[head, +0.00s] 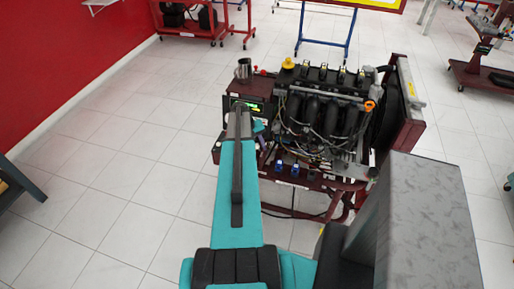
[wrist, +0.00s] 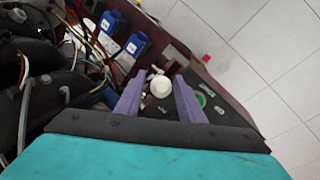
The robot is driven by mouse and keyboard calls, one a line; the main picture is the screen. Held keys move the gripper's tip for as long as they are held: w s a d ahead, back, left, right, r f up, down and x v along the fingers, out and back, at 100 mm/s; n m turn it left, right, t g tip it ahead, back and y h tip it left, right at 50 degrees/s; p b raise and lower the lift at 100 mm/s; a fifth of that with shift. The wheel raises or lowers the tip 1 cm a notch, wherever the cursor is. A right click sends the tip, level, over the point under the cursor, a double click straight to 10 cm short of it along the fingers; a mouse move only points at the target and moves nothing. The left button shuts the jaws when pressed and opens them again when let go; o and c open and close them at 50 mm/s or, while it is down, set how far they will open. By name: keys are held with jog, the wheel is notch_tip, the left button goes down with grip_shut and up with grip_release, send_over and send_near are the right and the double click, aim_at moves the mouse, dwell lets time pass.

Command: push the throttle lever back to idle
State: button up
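The throttle lever shows as a round white knob (wrist: 161,88) on the dark control panel (wrist: 213,112) in the wrist view. My gripper (wrist: 160,77) has two purple fingers, spread open with one on each side of the knob. A gap seems to show between the knob and each finger; I cannot tell whether either touches it. The lever's shaft is hidden beneath the knob. In the head view, my arm covers most of the panel's front, and the lever cannot be made out there.
The engine (head: 325,112) with loose wiring stands right of my arm. Blue connectors (wrist: 137,44) and cables lie left of the fingers in the wrist view. Open tiled floor (head: 120,165) lies to the left.

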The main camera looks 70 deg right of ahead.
grip_shut()
jog(key=shift+a, duration=0.1)
jog(key=shift+d+r, duration=0.1)
jog(key=shift+d, duration=0.15)
